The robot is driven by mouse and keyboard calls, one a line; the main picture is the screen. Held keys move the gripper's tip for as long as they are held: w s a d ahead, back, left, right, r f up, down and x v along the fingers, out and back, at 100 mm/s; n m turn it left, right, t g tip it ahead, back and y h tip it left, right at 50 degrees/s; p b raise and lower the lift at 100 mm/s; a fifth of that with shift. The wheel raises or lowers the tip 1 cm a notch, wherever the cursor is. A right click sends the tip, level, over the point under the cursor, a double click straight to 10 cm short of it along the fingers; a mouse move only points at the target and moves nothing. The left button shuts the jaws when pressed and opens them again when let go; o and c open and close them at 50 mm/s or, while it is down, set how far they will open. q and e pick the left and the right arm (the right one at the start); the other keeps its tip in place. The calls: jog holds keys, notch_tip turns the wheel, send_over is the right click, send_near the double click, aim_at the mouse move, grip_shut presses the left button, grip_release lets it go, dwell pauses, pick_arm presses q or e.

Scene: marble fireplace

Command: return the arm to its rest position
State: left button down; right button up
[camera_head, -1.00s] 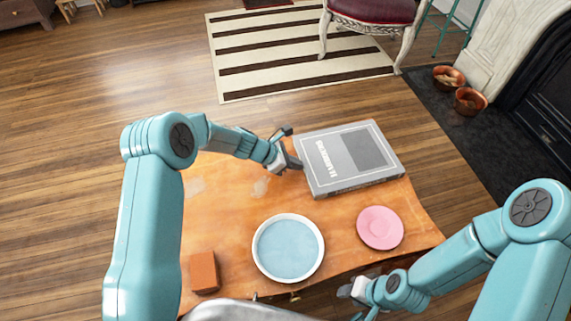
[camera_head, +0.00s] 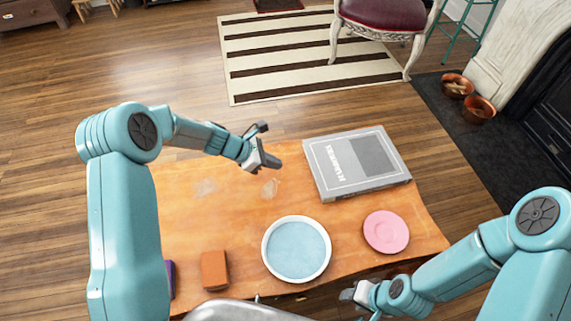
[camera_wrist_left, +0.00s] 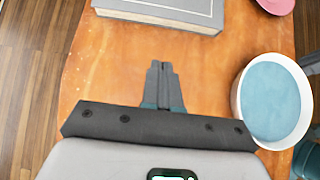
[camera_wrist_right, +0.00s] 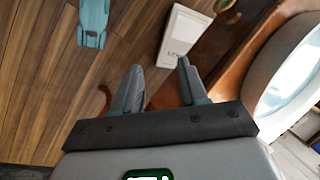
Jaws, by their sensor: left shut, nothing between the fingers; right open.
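My left gripper (camera_head: 274,163) is over the back part of the wooden table (camera_head: 225,220), left of a grey book (camera_head: 355,162) and apart from it. In the left wrist view its fingers (camera_wrist_left: 162,70) are together with nothing between them. My right gripper (camera_head: 348,295) is low at the table's front right edge, partly hidden in the head view. In the right wrist view its fingers (camera_wrist_right: 158,78) are spread and empty.
A bowl with a blue inside (camera_head: 296,249), a pink plate (camera_head: 386,231) and an orange-brown block (camera_head: 214,270) are on the table. A purple thing (camera_head: 170,279) shows beside my left arm. The table's left-middle is clear.

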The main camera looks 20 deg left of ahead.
pick_arm(q)
jog(key=shift+v, duration=0.95)
jog(key=shift+w, duration=0.1)
